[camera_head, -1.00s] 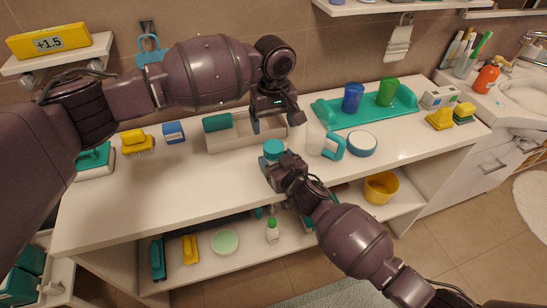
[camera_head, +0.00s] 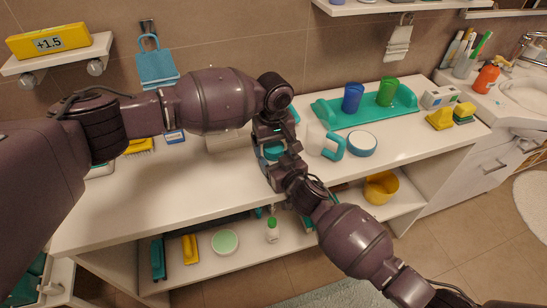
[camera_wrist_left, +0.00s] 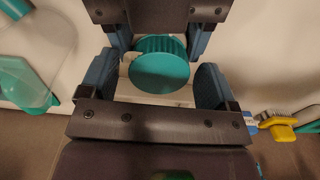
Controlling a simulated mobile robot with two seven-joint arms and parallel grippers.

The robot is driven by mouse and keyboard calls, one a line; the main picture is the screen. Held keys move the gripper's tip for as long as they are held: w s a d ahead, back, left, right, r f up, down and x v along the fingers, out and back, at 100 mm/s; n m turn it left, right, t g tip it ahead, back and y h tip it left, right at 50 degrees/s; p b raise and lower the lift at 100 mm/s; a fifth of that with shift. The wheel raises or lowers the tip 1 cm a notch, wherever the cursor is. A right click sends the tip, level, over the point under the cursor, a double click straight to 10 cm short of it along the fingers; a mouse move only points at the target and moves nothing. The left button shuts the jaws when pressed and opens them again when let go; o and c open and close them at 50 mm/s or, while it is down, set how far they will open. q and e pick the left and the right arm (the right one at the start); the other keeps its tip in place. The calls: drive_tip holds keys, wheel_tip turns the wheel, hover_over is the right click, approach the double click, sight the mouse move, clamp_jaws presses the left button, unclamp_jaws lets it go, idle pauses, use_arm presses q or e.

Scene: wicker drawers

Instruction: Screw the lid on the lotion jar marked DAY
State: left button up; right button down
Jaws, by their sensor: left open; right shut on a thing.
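A teal ribbed round lid (camera_wrist_left: 159,70) shows from above in the left wrist view, on top of the jar held by my right gripper. In the head view the lid (camera_head: 273,152) is partly covered. My left gripper (camera_wrist_left: 153,82) is open, with one finger on each side of the lid and a gap to each finger. It also shows in the head view (camera_head: 268,148). My right gripper (camera_head: 283,168) is shut on the jar from the front right. The jar body is mostly hidden, and no DAY marking can be read.
A pale tray (camera_head: 225,139) lies behind, partly hidden by my left arm. The front left of the white counter (camera_head: 150,195) is clear.

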use_arm(q)
drive_tip(key=c, duration=1)
drive_tip(key=m, duration=0.6)
drive_tip(key=shift+m, duration=0.3)
drive_tip(key=m, duration=0.6)
drive_tip(key=shift+m, duration=0.4)
drive_tip(key=m, duration=1.1)
drive_tip(key=shift+f+m, duration=0.1)
drive_tip(key=shift+m, duration=0.3)
drive_tip(key=o, duration=1.1)
drive_tip(key=shift+s, duration=0.1)
